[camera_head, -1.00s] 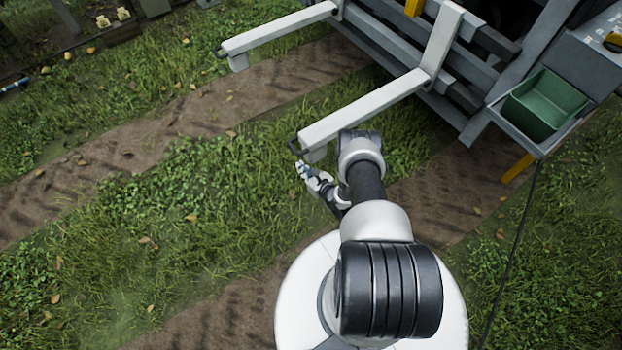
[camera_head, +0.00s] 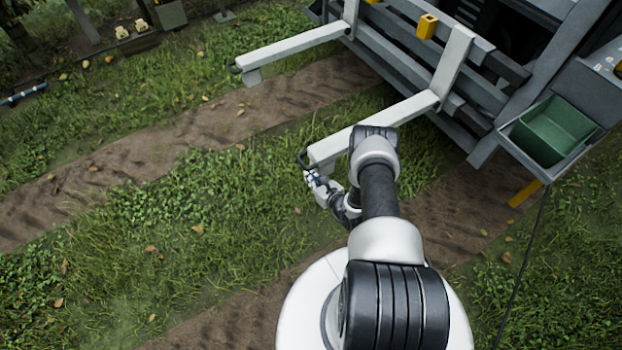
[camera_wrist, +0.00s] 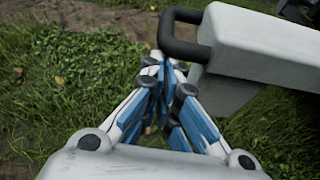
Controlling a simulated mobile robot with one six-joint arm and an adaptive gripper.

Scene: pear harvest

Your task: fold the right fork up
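The right fork (camera_head: 395,117) is a pale grey beam reaching out from the machine, low and roughly level over the grass. A dark loop handle (camera_head: 302,159) sits on its free end. In the wrist view the fork end (camera_wrist: 265,50) fills the upper right, and the handle (camera_wrist: 180,48) projects left from it. My gripper (camera_head: 312,178) is just below the fork end. In the wrist view my gripper (camera_wrist: 165,72) has its blue-padded fingers drawn together at the tips, close beside the handle's lower bar. I see nothing between the tips; whether they touch the bar is unclear.
The left fork (camera_head: 290,48) also sticks out level, farther back. The machine frame (camera_head: 470,75) stands at upper right, with a green bin (camera_head: 552,130) on its side. Grass and bare soil strips lie open to the left.

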